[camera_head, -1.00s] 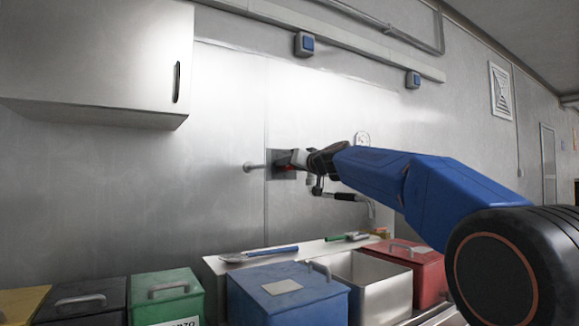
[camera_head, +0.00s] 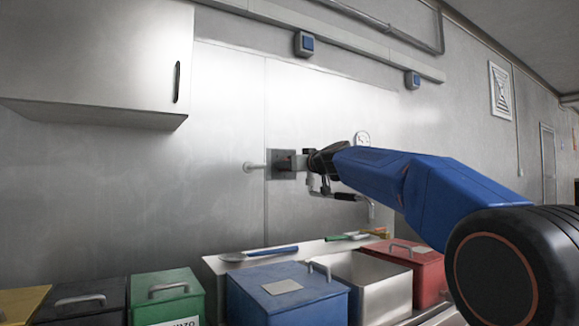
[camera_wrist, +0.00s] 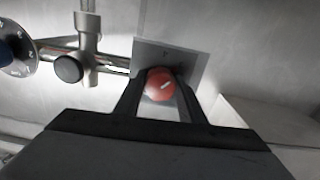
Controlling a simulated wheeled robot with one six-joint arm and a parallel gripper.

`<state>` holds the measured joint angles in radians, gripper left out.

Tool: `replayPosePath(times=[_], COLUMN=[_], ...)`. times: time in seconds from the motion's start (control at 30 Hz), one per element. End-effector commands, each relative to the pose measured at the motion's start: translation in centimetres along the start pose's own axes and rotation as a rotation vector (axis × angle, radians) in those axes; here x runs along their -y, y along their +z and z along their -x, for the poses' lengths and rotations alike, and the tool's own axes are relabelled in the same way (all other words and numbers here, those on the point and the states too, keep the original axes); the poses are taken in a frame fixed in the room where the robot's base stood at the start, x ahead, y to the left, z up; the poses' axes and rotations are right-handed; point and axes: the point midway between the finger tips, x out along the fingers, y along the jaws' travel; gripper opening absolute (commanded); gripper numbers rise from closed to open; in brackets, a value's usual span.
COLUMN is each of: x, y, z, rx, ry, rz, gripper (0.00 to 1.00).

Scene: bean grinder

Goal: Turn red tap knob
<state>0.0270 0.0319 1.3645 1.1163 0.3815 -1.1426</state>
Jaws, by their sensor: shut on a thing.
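The red tap knob (camera_wrist: 160,84) sits in front of a square metal plate on the wall in the wrist view, with a small white mark on its face. My gripper (camera_wrist: 159,100) is shut on the knob, with one dark finger on each side of it. In the head view my gripper (camera_head: 299,160) is at the grey wall plate (camera_head: 282,153), and the knob is mostly hidden there. A metal tap body with a dark round cap (camera_wrist: 68,68) and a pipe stands to the left in the wrist view.
Below are a blue lidded box (camera_head: 285,295), a green box (camera_head: 166,296), a red box (camera_head: 420,262) and a steel sink (camera_head: 385,285). A white cabinet (camera_head: 100,60) hangs at upper left. A spout with a black handle (camera_head: 345,197) is below my arm.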

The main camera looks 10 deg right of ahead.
Motion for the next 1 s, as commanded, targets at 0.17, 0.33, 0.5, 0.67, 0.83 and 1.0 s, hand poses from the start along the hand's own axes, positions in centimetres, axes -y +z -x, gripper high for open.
replayPosePath(times=[0.17, 0.33, 0.5, 0.67, 0.83, 1.0], x=[0.0, 0.0, 0.0, 0.0, 0.0, 0.0], y=[0.3, 0.2, 0.1, 0.0, -0.1, 0.0], z=[-0.1, 0.0, 0.0, 0.8, 3.2, 6.3], rx=[0.004, 0.003, 0.001, 0.0, -0.001, 0.0], ry=[-0.002, -0.001, -0.001, 0.0, 0.001, 0.001], rz=[-0.001, -0.001, -0.001, -0.001, -0.001, -0.001], gripper=[0.41, 0.55, 0.55, 0.55, 0.55, 0.55])
